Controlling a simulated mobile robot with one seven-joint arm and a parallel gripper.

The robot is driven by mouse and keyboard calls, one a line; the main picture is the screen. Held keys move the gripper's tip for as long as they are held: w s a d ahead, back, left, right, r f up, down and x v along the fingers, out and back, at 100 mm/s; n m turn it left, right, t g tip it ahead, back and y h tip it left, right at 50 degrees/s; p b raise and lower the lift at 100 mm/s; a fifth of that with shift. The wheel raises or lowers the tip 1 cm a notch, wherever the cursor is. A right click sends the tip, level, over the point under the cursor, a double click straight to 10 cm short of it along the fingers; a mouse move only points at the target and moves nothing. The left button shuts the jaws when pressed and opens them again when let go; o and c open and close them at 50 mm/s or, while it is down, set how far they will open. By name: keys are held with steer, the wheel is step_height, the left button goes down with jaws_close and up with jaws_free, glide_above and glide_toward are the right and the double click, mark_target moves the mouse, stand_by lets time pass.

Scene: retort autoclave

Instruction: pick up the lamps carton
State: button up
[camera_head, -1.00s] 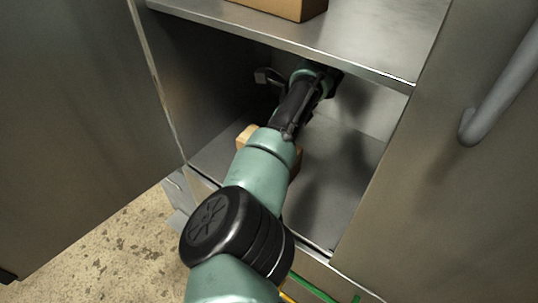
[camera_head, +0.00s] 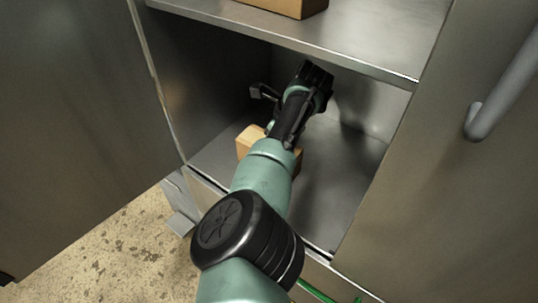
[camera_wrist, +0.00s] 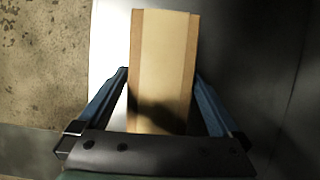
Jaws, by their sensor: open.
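A small tan carton (camera_head: 250,141) sits on the floor of the lower compartment, partly hidden behind my arm; I take it as the lamps carton, though no label is readable. In the wrist view, the carton (camera_wrist: 163,50) shows as a long pale top with browner side strips. My gripper (camera_wrist: 161,74) is open, with one blue finger along the left side of the carton and the other along the right. The carton lies between the finger lines as seen from above, but I cannot tell the height gap. No grip on it shows. In the head view the fingers are not clearly visible.
A steel shelf (camera_head: 330,51) lies above my arm, with another brown carton (camera_head: 285,6) on it. The compartment's left wall (camera_head: 205,85) is near the carton. Compartment floor (camera_head: 335,185) to the right is clear. A door with a bar handle (camera_head: 505,85) is at right.

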steer(key=shift+c, duration=0.3)
steer(key=shift+f, duration=0.1)
steer(key=c, duration=1.4)
jaws_close()
